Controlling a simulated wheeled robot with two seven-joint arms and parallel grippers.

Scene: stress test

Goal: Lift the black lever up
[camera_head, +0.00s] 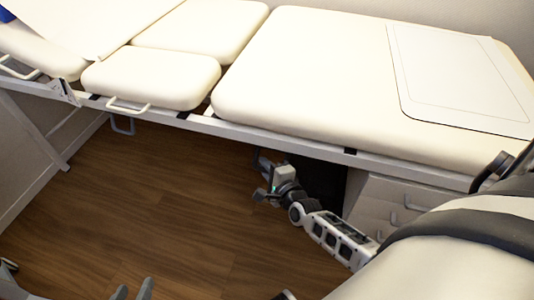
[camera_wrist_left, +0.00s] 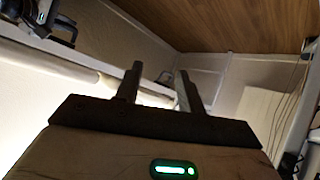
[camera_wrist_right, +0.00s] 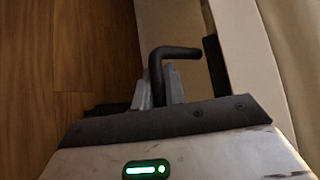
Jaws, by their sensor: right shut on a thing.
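The black lever (camera_wrist_right: 178,52) is a bent dark rod in the right wrist view. It rises from between the fingers of my right gripper (camera_wrist_right: 160,82) and bends to the right. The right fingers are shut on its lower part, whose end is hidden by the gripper. In the head view my right gripper (camera_head: 266,178) is below the front edge of the bed, and the lever is too small to make out clearly there. My left gripper (camera_head: 133,290) is at the bottom left of the head view. In the left wrist view its fingers (camera_wrist_left: 158,88) stand apart with nothing between them.
A cream padded bed (camera_head: 300,80) on a white frame (camera_head: 245,138) runs across the head view, above the right gripper. A drawer cabinet (camera_head: 385,205) stands under it to the right. The wooden floor (camera_head: 170,210) is clear on the left.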

